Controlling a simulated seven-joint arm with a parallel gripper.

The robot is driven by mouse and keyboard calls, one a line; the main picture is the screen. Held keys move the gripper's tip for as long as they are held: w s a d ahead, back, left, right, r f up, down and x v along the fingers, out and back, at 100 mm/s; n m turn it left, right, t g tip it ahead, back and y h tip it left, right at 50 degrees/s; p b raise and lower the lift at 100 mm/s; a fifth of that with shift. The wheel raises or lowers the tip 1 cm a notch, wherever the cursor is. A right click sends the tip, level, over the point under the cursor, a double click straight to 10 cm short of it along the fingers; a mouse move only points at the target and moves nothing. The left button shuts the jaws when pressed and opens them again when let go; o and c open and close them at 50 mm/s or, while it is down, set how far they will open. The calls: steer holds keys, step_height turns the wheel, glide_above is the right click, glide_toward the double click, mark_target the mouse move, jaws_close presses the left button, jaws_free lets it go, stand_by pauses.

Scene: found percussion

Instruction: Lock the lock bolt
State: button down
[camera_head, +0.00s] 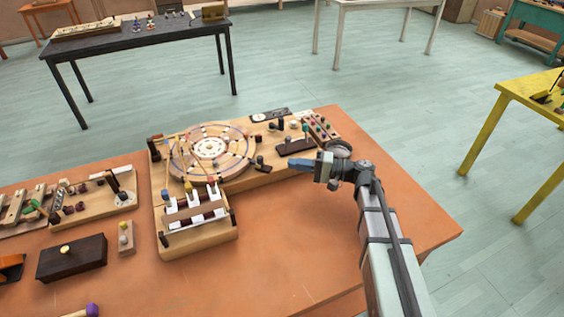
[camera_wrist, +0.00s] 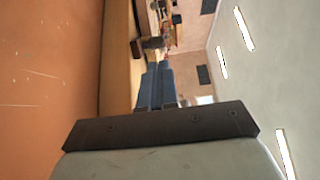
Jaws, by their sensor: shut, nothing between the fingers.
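My gripper (camera_head: 293,163) has blue fingers that are shut with nothing between them. It points left at the right front edge of the wooden board (camera_head: 252,178). In the wrist view the closed fingertips (camera_wrist: 158,65) point at a small dark part (camera_wrist: 152,43) on the board; I cannot tell if they touch it. In the head view a dark brown block (camera_head: 295,147) lies on the board just behind the fingers, with a green-topped peg (camera_head: 305,127) by it. The lock bolt is too small to identify for certain among these dark fittings.
A smaller wooden frame with white bars (camera_head: 197,220) stands in front. A dark box (camera_head: 72,257) sits farther left on the orange table (camera_head: 320,255). The tabletop in front of my gripper is clear.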

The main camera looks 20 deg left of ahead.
steer(key=shift+w+d, duration=0.2)
steer(key=shift+d, duration=0.8)
steer(key=shift+w+d, duration=0.15)
steer(key=shift+d, duration=0.9)
steer(key=shift+w+d, duration=0.2)
steer(key=shift+d, duration=0.8)
